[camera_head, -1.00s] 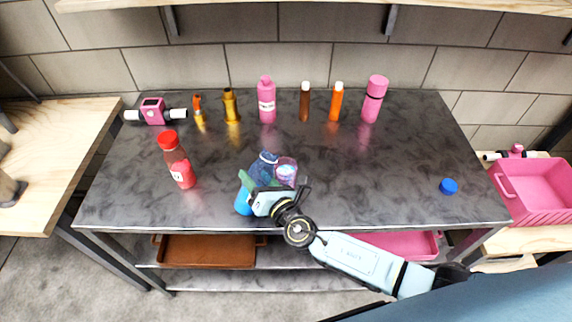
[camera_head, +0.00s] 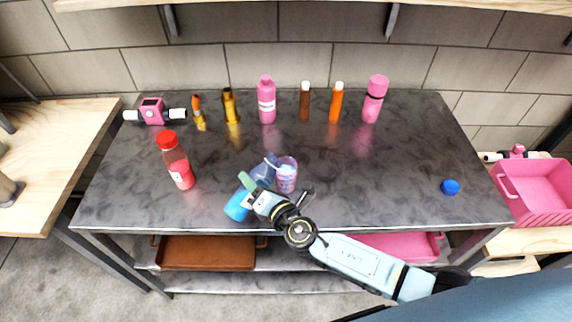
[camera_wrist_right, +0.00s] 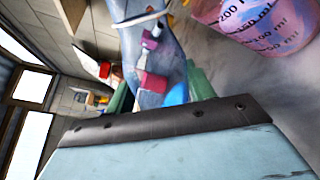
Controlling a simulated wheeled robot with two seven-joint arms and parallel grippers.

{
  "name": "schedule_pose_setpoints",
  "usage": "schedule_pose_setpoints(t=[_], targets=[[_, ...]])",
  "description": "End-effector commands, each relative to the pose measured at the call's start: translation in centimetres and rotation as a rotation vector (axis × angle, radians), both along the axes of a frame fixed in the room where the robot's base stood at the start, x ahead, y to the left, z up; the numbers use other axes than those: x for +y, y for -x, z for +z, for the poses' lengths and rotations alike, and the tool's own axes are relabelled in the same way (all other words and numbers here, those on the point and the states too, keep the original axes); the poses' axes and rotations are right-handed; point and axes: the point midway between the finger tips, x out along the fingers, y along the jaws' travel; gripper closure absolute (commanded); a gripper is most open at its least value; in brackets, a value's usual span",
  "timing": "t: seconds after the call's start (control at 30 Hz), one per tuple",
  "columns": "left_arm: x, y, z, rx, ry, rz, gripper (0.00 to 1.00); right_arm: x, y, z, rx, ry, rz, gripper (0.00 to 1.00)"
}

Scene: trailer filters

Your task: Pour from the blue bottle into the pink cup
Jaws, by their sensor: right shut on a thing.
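The blue bottle (camera_head: 238,206) is held tilted by my right gripper (camera_head: 256,190) above the front middle of the table. Its mouth points up and right, at the rim of the pink cup (camera_head: 287,177). The cup is see-through pink, stands upright on the table and shows bluish contents. In the right wrist view, the clear blue bottle (camera_wrist_right: 150,50) lies between the green fingertips, and the cup (camera_wrist_right: 262,22) with its printed volume marks is at the upper right. Whether liquid is flowing is too small to tell. My left gripper is out of view.
A blue cap (camera_head: 450,187) lies at the table's right. A red-capped bottle (camera_head: 177,163) stands to the left. Several bottles, including a pink one (camera_head: 267,100), line the back. A pink crate (camera_head: 540,190) stands off the right end. The table's right middle is clear.

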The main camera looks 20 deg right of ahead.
Motion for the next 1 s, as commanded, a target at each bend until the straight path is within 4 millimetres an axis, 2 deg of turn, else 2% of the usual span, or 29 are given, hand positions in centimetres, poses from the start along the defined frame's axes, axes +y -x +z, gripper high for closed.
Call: schedule_pose_setpoints(t=[1.0], targets=[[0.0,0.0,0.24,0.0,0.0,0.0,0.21,0.19,0.06,0.24,0.025,-0.057,0.0,0.78]])
